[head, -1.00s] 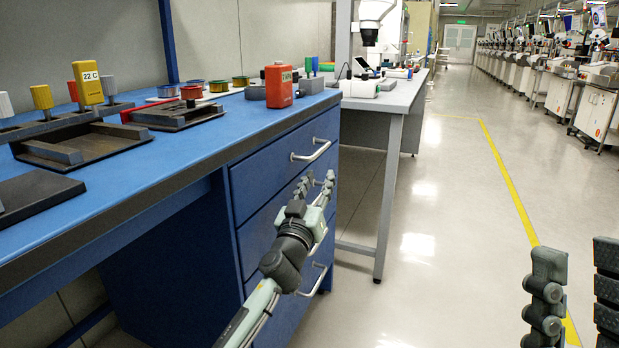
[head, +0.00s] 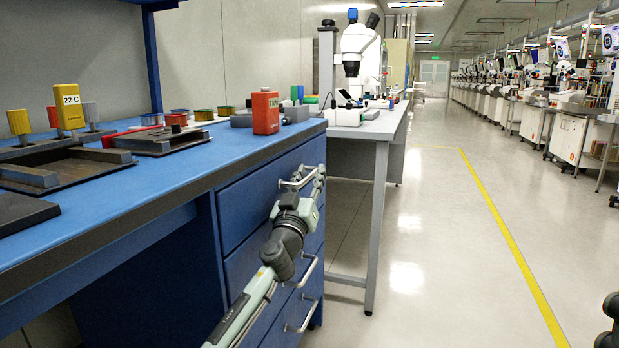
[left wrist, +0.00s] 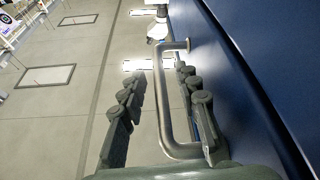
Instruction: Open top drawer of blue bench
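The blue bench (head: 170,171) has a stack of drawers at its right end. The top drawer (head: 243,205) looks closed, its front flush with the bench. Its metal handle (left wrist: 164,95) shows clearly in the left wrist view, but my fingers partly hide it in the head view. My left gripper (head: 305,177) is at this handle. In the left wrist view its fingers (left wrist: 158,85) are apart, one on each side of the handle bar, with a gap on the left side. Only a small dark piece of my right gripper (head: 609,325) shows at the lower right edge.
Lower drawers have handles (head: 304,272) below my left gripper. On the bench stand an orange box (head: 265,113), a yellow block (head: 69,107) and dark fixtures (head: 60,165). A grey table (head: 385,128) with a microscope (head: 357,50) stands beyond. The floor (head: 415,240) at right is clear.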

